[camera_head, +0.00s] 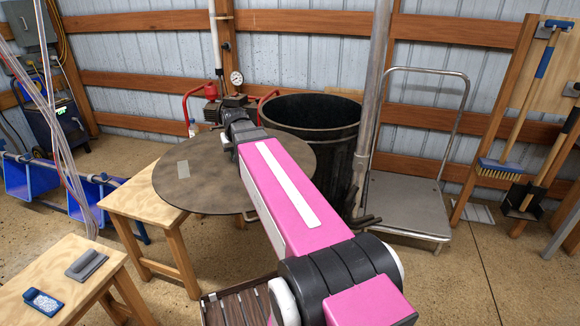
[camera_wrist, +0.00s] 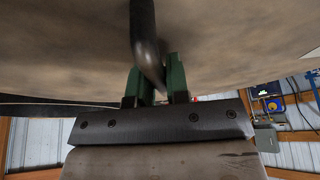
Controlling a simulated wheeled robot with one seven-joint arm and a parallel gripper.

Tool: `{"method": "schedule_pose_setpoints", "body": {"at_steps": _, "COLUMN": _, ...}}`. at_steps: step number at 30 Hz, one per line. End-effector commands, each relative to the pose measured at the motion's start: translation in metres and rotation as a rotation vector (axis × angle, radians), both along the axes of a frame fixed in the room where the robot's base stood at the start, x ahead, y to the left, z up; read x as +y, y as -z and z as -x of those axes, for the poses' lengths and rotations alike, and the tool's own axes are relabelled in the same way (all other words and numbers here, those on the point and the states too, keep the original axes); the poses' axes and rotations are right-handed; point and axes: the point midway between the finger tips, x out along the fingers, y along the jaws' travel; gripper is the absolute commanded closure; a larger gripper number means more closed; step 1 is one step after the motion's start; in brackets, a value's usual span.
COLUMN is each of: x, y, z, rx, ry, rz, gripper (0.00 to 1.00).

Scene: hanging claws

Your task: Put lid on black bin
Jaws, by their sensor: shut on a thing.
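The lid (camera_head: 185,190) is a large round brown-grey disc. It is held up in front of the black bin (camera_head: 330,112), to the left of it in the head view, and overlaps the bin's near side in the picture. The bin stands upright with its top open. My gripper (camera_wrist: 157,82) has green fingers shut on the lid's dark curved handle (camera_wrist: 143,35). The lid's surface (camera_wrist: 70,60) fills the upper part of the wrist view. My pink arm hides part of the lid in the head view, and the fingertips cannot be seen there.
A wooden table (camera_head: 130,200) stands under the lid's left side. Another wooden table (camera_head: 45,285) at front left carries a grey float (camera_head: 86,264) and a blue brush (camera_head: 43,302). A metal pole (camera_head: 374,90) rises beside the bin, with a platform cart (camera_head: 405,205) to its right.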

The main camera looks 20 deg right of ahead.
Motion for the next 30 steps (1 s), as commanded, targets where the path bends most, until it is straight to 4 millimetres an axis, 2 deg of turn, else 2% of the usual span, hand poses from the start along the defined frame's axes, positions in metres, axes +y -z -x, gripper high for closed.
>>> {"method": "schedule_pose_setpoints", "body": {"at_steps": 13, "x": 0.0, "y": -0.005, "z": -0.001, "rx": -0.003, "ry": -0.001, "rz": 0.0, "gripper": 1.0}}
{"method": "schedule_pose_setpoints", "body": {"at_steps": 30, "x": 0.0, "y": -0.053, "z": -0.001, "rx": -0.003, "ry": -0.001, "rz": 0.0, "gripper": 1.0}}
